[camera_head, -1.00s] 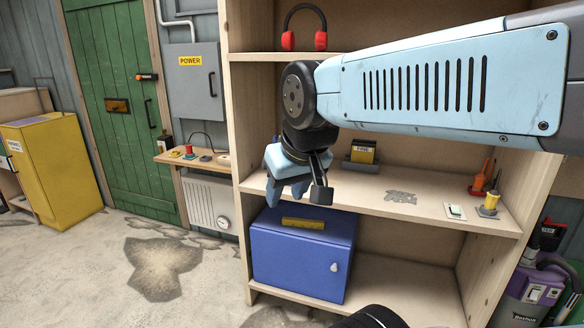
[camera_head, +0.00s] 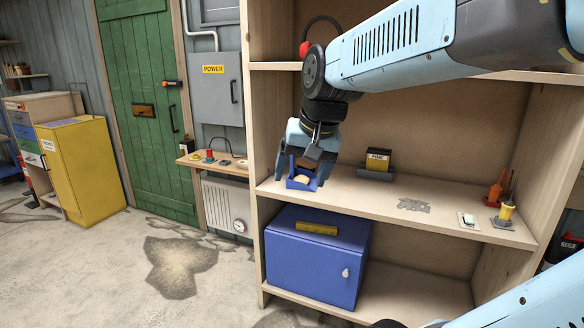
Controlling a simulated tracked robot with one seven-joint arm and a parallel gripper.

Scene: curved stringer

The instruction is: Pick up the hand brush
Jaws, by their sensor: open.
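My gripper (camera_head: 305,172) is open, its fingers pointing down at the left end of the middle shelf (camera_head: 362,196). A small dark-blue holder (camera_head: 291,183) with a rounded tan piece (camera_head: 302,179) in it sits between and behind the fingers. I cannot tell whether the tan piece is part of the hand brush, because the fingers cover much of it. I also cannot tell whether the fingers touch it. No other thing in view is clearly a hand brush.
On the middle shelf stand a black and yellow box (camera_head: 377,160), a small white item (camera_head: 468,219) and a yellow spool (camera_head: 506,211). A blue cabinet (camera_head: 311,262) is below. My arm crosses in front of the upper shelf. The left upright (camera_head: 260,200) is close to my gripper.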

